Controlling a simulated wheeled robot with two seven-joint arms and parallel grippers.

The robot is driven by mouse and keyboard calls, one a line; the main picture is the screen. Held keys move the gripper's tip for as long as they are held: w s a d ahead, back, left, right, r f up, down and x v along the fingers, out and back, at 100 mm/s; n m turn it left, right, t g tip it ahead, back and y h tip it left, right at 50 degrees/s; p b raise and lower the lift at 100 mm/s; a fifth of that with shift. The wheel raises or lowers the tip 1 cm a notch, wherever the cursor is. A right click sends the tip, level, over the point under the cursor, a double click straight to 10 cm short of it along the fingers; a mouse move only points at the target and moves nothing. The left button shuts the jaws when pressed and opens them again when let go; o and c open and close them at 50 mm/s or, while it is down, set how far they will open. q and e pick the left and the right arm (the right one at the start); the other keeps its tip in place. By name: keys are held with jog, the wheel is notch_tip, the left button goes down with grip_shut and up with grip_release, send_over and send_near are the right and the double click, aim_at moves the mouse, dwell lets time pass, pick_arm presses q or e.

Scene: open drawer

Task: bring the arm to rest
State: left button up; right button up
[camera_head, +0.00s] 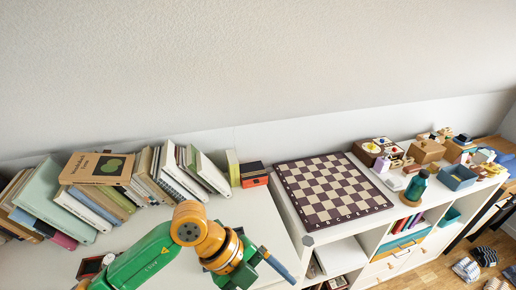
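My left arm (150,258), green with orange joints, comes in from the bottom left and bends over the white cabinet top. Its far end, with a dark and blue gripper (273,262), points down and right near the cabinet's front edge. The finger gap does not show clearly, so I cannot tell whether it is open or shut. I see nothing held in it. My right gripper is not in view.
Leaning books (100,190) line the wall at left. A chessboard (328,188) lies on the right-hand cabinet, with a teal bottle (414,188), a blue bin (458,177) and wooden boxes (427,151) beyond. White top between books and chessboard is partly clear. Shoes (466,268) lie on the floor.

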pick_arm(q)
jog(key=s+d+r+m+g+h, duration=0.1)
jog(key=s+d+r+h, duration=0.2)
jog(key=d+r+h, duration=0.25)
notch_tip(320, 180, up, 14)
jog(key=w+f+n+t+h, duration=0.1)
jog(key=w+n+t+h, duration=0.25)
jog(key=h, duration=0.55)
jog(key=w+a+n+t+y, duration=1.15)
jog(key=n+t, duration=0.75)
jog(key=t, duration=0.2)
jog(key=a+f+n+g+y, duration=0.5)
jog(key=a+f+n+y, duration=0.2)
jog(key=a+f+y, duration=0.45)
jog(key=s+a+f+g, duration=0.1)
jog(key=s+f+g, duration=0.2)
jog(key=f, duration=0.3)
jog(key=s+a+f+g, duration=0.1)
jog(key=s+f+g, duration=0.2)
jog(key=f, duration=0.3)
jog(key=s+f+m+g+h, duration=0.1)
jog(key=s+f+g, duration=0.75)
jog(key=s, duration=0.65)
notch_tip(320, 180, down, 18)
jog(key=s, duration=0.2)
jog(key=s+a+f+g, duration=0.1)
jog(key=s+f, duration=0.8)
jog(key=s, duration=0.2)
jog(key=shift+a+f, duration=0.3)
jog(key=shift+a, duration=0.05)
